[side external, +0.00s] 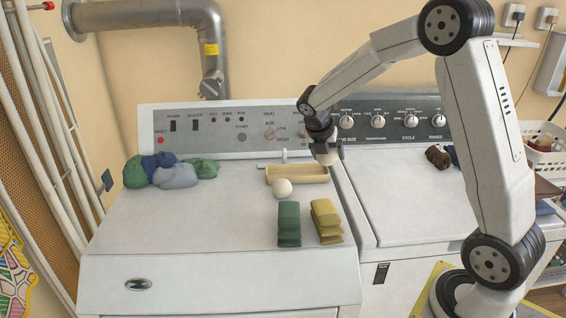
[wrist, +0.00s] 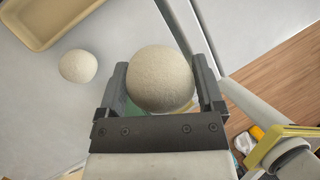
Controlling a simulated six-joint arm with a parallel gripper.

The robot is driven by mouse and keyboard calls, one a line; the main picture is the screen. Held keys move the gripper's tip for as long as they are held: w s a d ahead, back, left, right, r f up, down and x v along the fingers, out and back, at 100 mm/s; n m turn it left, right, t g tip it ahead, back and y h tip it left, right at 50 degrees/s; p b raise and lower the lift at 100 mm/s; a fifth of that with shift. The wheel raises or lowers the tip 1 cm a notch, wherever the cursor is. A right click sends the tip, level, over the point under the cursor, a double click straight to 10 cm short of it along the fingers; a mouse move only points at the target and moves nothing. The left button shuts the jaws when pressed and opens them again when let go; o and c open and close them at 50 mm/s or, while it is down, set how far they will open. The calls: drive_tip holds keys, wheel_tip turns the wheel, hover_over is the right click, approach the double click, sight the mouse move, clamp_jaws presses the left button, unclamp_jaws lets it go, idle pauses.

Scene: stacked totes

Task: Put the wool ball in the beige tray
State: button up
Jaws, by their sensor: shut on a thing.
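My gripper (side external: 329,147) is shut on a cream wool ball (wrist: 160,80), which sits between the two fingers in the wrist view. In the side view this held ball (side external: 328,157) is partly hidden by the fingers, above the right end of the beige tray. The beige tray (side external: 300,179) is a shallow rectangle on the white machine top, in front of the control panel. It shows at the upper left of the wrist view (wrist: 38,46); the part visible there is empty. A second cream wool ball (side external: 282,188) lies outside the tray, in front of it, also in the wrist view (wrist: 77,66).
Folded green cloths (side external: 289,224) and folded yellow cloths (side external: 326,221) stand in stacks at the front right. Crumpled cloths (side external: 176,176) lie at the back left. The control panel (side external: 225,130) rises behind the tray. The left middle of the top is clear.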

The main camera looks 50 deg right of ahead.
drive_tip(key=shift+d+r+n+t, duration=0.2)
drive_tip(key=shift+d+n+t, duration=0.4)
drive_tip(key=shift+d+n, duration=0.5)
drive_tip(key=shift+a, duration=0.2)
drive_tip(key=w+d+f, duration=0.3)
drive_tip(key=w+f, duration=0.1)
drive_tip(key=w, duration=0.5)
hover_over(305, 174)
drive_tip(key=s+a, duration=0.1)
drive_tip(key=a, duration=0.1)
wheel_tip(305, 174, down, 4)
drive_tip(key=shift+s+f, duration=0.15)
drive_tip(key=shift+f, duration=0.1)
drive_tip(key=shift+w+d+f, duration=0.2)
drive_tip(key=shift+w+f, duration=0.15)
drive_tip(key=shift+f, duration=0.1)
drive_tip(key=shift+w+f, duration=0.1)
drive_tip(key=shift+f, duration=0.05)
drive_tip(key=shift+w+d+f, duration=0.1)
drive_tip(key=shift+w+f, duration=0.05)
drive_tip(key=shift+f, duration=1.5)
